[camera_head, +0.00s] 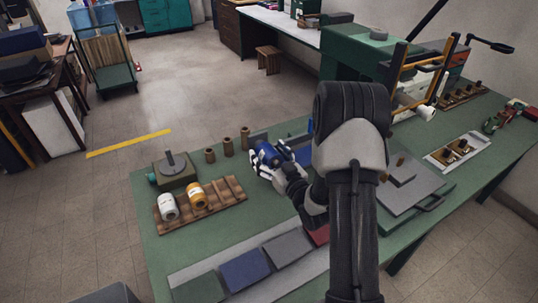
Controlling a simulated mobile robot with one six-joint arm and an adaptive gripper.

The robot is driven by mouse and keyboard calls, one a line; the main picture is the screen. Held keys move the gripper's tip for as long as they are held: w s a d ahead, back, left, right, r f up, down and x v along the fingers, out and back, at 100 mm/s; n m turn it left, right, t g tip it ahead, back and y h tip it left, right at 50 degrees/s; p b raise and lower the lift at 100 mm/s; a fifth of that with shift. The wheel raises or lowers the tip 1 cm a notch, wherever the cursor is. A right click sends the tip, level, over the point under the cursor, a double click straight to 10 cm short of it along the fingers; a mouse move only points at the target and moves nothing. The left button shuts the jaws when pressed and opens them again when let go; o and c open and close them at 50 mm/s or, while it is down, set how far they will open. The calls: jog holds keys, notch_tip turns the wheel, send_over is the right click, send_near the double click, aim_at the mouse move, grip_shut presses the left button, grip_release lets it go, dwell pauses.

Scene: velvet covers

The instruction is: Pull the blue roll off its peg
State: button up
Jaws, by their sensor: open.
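The blue roll (266,152) is at the middle of the green table, partly covered by my gripper. My gripper (272,163) is open, with its white and dark fingers beside and around the roll. I cannot tell whether the fingers touch it. The roll's peg is hidden behind the roll and my gripper. My dark arm covers much of the table's middle right.
A wooden rack (222,206) holds a white roll (168,207) and a yellow roll (195,196). Several brown cylinders (228,147) and a post on a dark base (174,170) stand nearby. Coloured squares (245,270) lie in front. A green machine (350,60) stands behind.

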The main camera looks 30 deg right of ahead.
jog(key=c, duration=1.2)
jog(key=shift+s+r, duration=0.2)
jog(key=shift+s, duration=0.15)
jog(key=shift+s, duration=0.1)
jog(key=s+r+p, duration=0.1)
jog(key=s+p, duration=0.2)
jog(key=s, duration=1.1)
jog(key=shift+s+d+r, duration=0.2)
jog(key=shift+s+d, duration=0.1)
jog(key=shift+s, duration=0.05)
dwell(0.5)
jog(key=shift+s+p, duration=0.15)
jog(key=shift+p, duration=0.15)
